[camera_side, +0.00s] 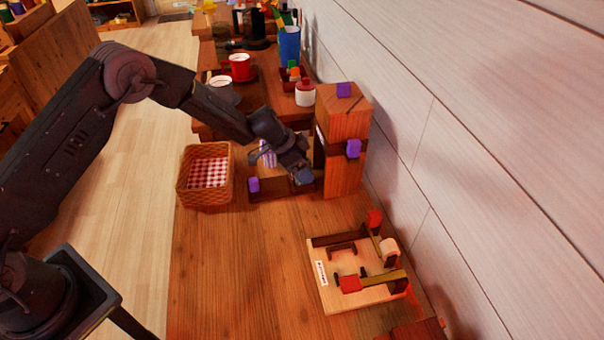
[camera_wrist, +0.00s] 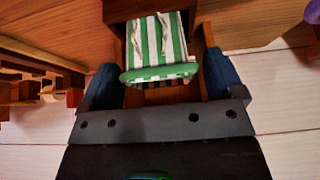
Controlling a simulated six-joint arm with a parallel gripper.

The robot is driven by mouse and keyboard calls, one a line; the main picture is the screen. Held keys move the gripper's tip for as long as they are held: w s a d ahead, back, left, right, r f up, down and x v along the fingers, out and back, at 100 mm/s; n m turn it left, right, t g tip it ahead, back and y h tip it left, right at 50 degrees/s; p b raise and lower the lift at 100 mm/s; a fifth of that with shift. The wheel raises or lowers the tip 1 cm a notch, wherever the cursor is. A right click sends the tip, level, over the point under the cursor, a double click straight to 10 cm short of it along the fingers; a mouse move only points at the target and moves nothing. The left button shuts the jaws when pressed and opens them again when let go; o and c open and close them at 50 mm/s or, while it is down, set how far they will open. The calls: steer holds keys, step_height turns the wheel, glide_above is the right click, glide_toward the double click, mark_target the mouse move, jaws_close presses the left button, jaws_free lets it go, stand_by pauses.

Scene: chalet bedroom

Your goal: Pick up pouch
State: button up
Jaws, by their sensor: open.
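A pouch (camera_wrist: 157,48) with green and white stripes and a green edge shows in the wrist view. It lies in or over a wooden drawer (camera_wrist: 207,36), whose side wall shows to its right. My gripper (camera_wrist: 160,66) is open, with one dark finger on each side of the pouch. Whether the fingers touch it I cannot tell. In the side view my gripper (camera_side: 300,176) is low over the pulled-out drawer (camera_side: 277,186) of a wooden cabinet (camera_side: 342,178). The green pouch is hidden there behind my wrist. A small purple and white striped thing (camera_side: 267,153) shows beside my wrist.
A wicker basket (camera_side: 207,182) with a checked lining stands left of the drawer. A wooden tray (camera_side: 350,290) with small parts lies at the front right. Mugs (camera_side: 239,66) and a blue cup (camera_side: 289,46) stand behind. The wall is close on the right. The front left tabletop is clear.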

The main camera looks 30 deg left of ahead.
steer(key=shift+c, duration=0.5)
steer(key=c, duration=1)
steer(key=shift+o, duration=0.2)
